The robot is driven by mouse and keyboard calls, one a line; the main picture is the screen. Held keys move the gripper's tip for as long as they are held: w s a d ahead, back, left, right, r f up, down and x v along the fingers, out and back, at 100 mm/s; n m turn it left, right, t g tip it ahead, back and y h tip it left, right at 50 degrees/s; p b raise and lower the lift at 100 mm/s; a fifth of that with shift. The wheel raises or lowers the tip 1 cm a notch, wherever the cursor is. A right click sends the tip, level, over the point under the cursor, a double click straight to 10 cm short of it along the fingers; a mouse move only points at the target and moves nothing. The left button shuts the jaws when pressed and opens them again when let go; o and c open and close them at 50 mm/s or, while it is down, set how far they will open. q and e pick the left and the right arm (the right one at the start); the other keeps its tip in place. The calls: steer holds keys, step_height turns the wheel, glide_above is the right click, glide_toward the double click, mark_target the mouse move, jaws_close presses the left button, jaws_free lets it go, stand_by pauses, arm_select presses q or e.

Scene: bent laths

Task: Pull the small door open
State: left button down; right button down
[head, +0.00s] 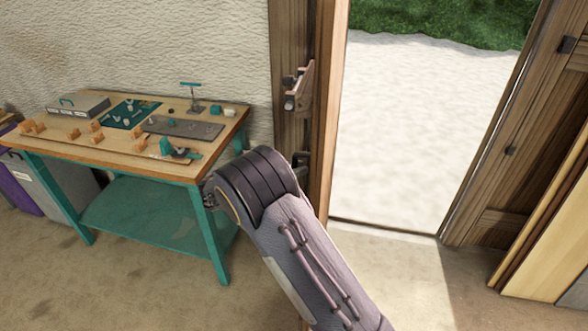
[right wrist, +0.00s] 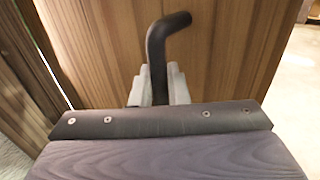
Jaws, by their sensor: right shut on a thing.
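The small door (head: 329,100) stands nearly edge-on in the head view, at the left side of a doorway open to the outside. In the right wrist view its brown plank face (right wrist: 105,40) fills the middle. A dark bent bar handle (right wrist: 160,45) stands out from that face. My right gripper (right wrist: 158,88) is shut on the handle, with its pale fingers on both sides of the bar. In the head view my right forearm hides most of this gripper. My left gripper is not in view.
A workbench (head: 150,158) with teal legs and several small parts stands left of the door against the wall. A larger wooden door (head: 515,150) stands at the right. The floor (head: 390,275) before the doorway is clear.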

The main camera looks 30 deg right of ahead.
steer(key=c, duration=1.5)
jaws_free()
steer(key=shift+d, duration=0.1)
steer(key=a+b, duration=0.1)
steer(key=a, duration=0.7)
steer(key=shift+w+b, duration=0.15)
steer(key=shift+b, duration=0.25)
